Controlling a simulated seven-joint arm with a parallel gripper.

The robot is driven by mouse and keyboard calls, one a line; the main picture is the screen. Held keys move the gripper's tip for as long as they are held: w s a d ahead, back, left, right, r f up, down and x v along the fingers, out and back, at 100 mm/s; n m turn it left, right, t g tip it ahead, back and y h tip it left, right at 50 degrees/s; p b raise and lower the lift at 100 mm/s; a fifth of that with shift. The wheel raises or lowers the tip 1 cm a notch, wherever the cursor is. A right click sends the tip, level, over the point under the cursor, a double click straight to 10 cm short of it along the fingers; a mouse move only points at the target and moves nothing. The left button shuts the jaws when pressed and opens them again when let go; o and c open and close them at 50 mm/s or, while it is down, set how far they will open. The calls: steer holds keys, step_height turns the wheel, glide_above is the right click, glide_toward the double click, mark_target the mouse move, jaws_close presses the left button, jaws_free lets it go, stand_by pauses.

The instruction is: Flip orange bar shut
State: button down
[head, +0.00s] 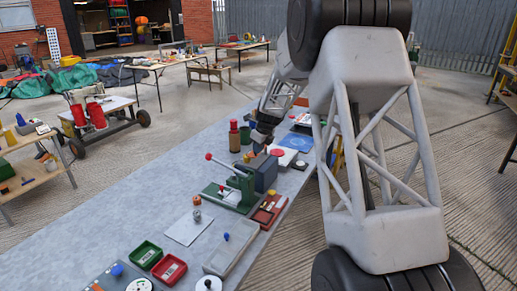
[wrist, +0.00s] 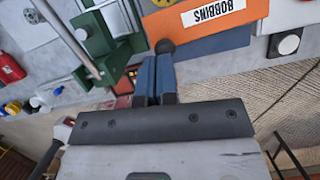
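In the wrist view an orange panel (wrist: 200,25) carries a white label reading BOBBINS, upside down in the picture. A dark round knob (wrist: 165,46) shows at its lower left corner, close to my fingertips; I cannot tell whether they touch. My gripper (wrist: 158,68) has its two blue fingers side by side with nothing visible between them. In the head view my gripper (head: 258,149) is over a dark blue-grey box (head: 265,173) on the long table. The orange panel cannot be made out there.
A green press (head: 238,190) with a red-knobbed lever stands left of the box. A red tray (head: 269,210) lies in front of it. Green (head: 146,252) and red (head: 169,270) trays are nearer. Bare table (head: 130,215) lies to the left.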

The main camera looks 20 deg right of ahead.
steer(key=shift+s, duration=0.1)
steer(key=s+d+r, duration=0.4)
steer(key=s+r, duration=0.1)
steer(key=r, duration=0.5)
steer(key=shift+s+r, duration=0.15)
steer(key=shift+r, duration=0.05)
steer(key=shift+d, duration=0.1)
stand_by(0.3)
steer(key=shift+s, duration=0.1)
